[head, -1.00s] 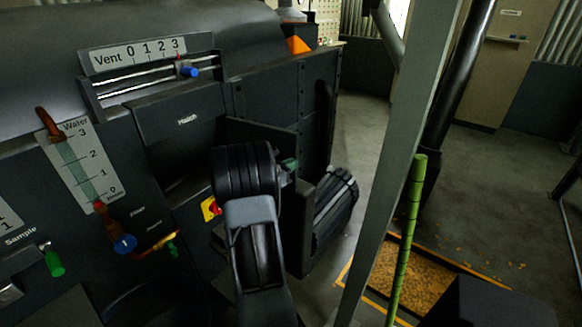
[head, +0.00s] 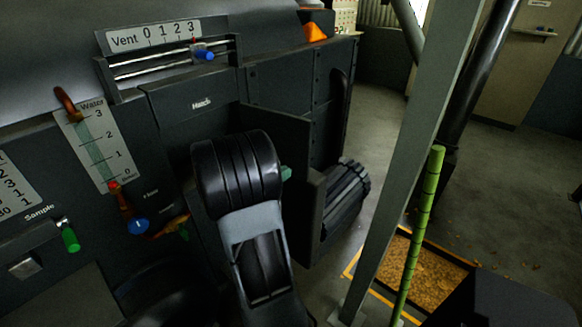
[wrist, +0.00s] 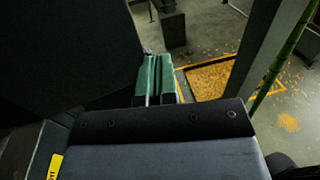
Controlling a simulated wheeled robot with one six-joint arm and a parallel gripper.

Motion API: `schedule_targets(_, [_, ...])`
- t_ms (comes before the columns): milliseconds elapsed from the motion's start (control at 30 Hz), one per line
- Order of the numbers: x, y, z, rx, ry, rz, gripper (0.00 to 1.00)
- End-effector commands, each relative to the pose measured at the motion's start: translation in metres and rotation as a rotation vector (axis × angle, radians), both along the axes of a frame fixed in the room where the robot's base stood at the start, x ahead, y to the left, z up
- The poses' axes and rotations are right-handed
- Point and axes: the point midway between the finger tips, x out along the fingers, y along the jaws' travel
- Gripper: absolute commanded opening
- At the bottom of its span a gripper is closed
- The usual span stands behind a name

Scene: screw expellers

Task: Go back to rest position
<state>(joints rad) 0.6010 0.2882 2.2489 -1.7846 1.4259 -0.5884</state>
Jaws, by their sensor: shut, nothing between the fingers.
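My gripper shows in the wrist view (wrist: 156,80) as two green-faced fingers closed together with nothing between them. In the head view only a small green bit of my gripper (head: 286,173) shows past my black arm link, which hides the rest. The gripper is beside the open dark hatch door (head: 310,215) of the machine, and it touches nothing that I can make out. A dark panel fills the left of the wrist view close to the fingers.
The machine front carries a Vent slider with a blue knob (head: 203,53), a Water gauge (head: 100,150) and a green Sample handle (head: 70,237). A grey post (head: 405,150) and a green pole (head: 420,230) stand at right. A yellow-edged pit (head: 435,275) lies in the floor.

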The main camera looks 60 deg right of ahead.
Motion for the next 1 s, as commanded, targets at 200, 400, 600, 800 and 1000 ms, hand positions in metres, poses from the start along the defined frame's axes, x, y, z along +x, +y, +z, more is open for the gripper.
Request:
schedule_targets(200, [0.000,0.014,0.000,0.001,0.000,0.000,0.00])
schedule_targets(400, [-0.001,0.015,0.000,0.000,-0.004,-0.001,0.00])
schedule_targets(600, [-0.017,0.025,-0.032,0.101,-0.193,-0.104,0.00])
schedule_targets(800, [-0.040,0.094,-0.065,0.308,-0.677,-0.422,0.00])
schedule_targets(1000, [-0.011,0.202,-0.058,0.560,-1.218,-0.716,0.00])
